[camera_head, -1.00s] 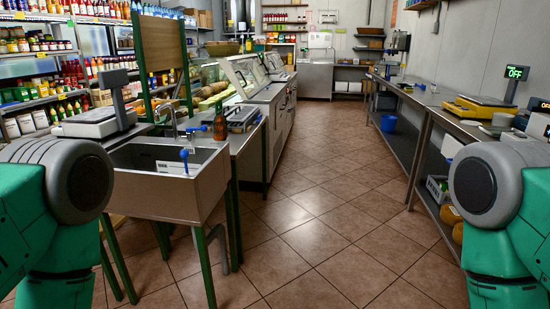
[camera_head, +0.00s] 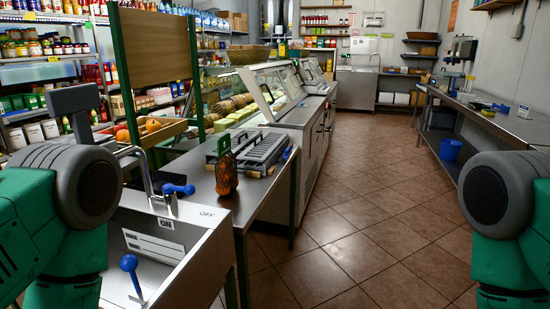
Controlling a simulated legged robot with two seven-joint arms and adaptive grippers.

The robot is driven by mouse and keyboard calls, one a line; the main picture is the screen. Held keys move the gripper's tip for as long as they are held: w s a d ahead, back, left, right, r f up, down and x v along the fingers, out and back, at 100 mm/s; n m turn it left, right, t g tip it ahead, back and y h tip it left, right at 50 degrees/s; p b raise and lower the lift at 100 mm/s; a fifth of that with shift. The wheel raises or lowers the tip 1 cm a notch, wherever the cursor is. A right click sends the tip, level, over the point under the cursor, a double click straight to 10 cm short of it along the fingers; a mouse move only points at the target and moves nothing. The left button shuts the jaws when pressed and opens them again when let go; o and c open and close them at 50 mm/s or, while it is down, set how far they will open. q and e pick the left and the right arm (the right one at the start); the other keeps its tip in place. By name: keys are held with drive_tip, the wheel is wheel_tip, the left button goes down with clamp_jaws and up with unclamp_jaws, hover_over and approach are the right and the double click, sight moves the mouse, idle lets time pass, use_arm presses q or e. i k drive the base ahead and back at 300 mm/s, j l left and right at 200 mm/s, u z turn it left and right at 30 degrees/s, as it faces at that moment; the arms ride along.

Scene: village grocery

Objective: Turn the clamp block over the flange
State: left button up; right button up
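I cannot make out a clamp block or a flange in this view. On the right-hand bench (camera_head: 462,103), a small upright machine (camera_head: 463,53) stands toward the far end. Small blue-and-grey items (camera_head: 490,107) and a small device with a pale face (camera_head: 524,111) lie nearer. They are too small to identify as the clamp block or flange. Only the upper parts of my two arms show, at the left and right edges. Both grippers are out of view.
At lower left is a metal sink (camera_head: 205,222) with a blue-knobbed lever (camera_head: 132,272). Behind it, a table (camera_head: 208,181) bears a slatted grey device (camera_head: 262,150) and an orange-brown bottle-shaped thing (camera_head: 226,172). A blue bin (camera_head: 450,150) is under the right bench. The tiled aisle (camera_head: 365,190) is clear.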

sight(288, 152)
drive_tip(key=i, duration=0.1)
drive_tip(key=i+l+u, duration=0.1)
drive_tip(key=u, duration=0.25)
drive_tip(key=i+l+u, duration=0.1)
drive_tip(key=u, duration=0.3)
drive_tip(key=i+l+u, duration=0.1)
drive_tip(key=u, duration=0.25)
drive_tip(key=k+l, duration=0.05)
